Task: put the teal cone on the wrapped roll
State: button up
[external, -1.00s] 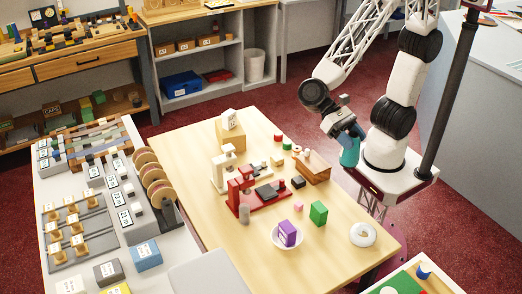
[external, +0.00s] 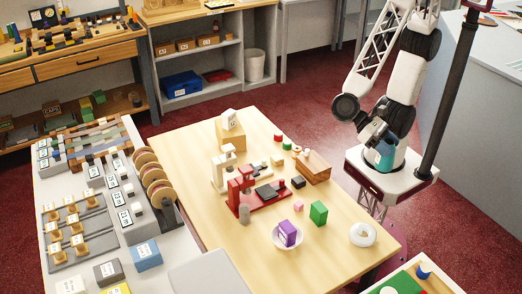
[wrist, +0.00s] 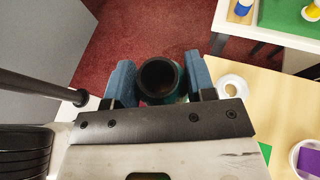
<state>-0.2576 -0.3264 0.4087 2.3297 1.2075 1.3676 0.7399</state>
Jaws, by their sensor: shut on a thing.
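The teal cone (external: 384,158) is in my gripper (external: 380,139), off the table beside my base in the external view. In the wrist view my gripper (wrist: 160,80) has its two blue fingers on either side of the cone (wrist: 158,80), whose dark round open end faces the camera. The wrapped roll (external: 363,234) appears to be the white ring-shaped roll lying flat near the table's right corner. It also shows in the wrist view (wrist: 233,86), right of the cone and apart from it. Nothing is seen on top of it.
A green block (external: 318,213) and a white bowl (external: 279,243) with a purple block (external: 288,233) stand left of the roll. A wooden box (external: 314,168) and red stand (external: 242,186) are farther back. A separate surface with a green board (external: 402,283) is at bottom right.

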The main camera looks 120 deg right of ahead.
aim_at(383, 167)
notch_tip(383, 167, down, 9)
jog(key=shift+r, duration=0.1)
jog(key=shift+w, duration=0.1)
dwell(0.5)
jog(key=w+a+f, duration=0.1)
jog(key=w+a, duration=0.8)
jog(key=w, duration=0.4)
jog(key=shift+a+f, duration=0.15)
jog(key=shift+f, duration=0.15)
jog(key=shift+f, duration=0.15)
jog(key=shift+f, duration=1.6)
jog(key=shift+f, duration=0.15)
jog(key=o, duration=1.2)
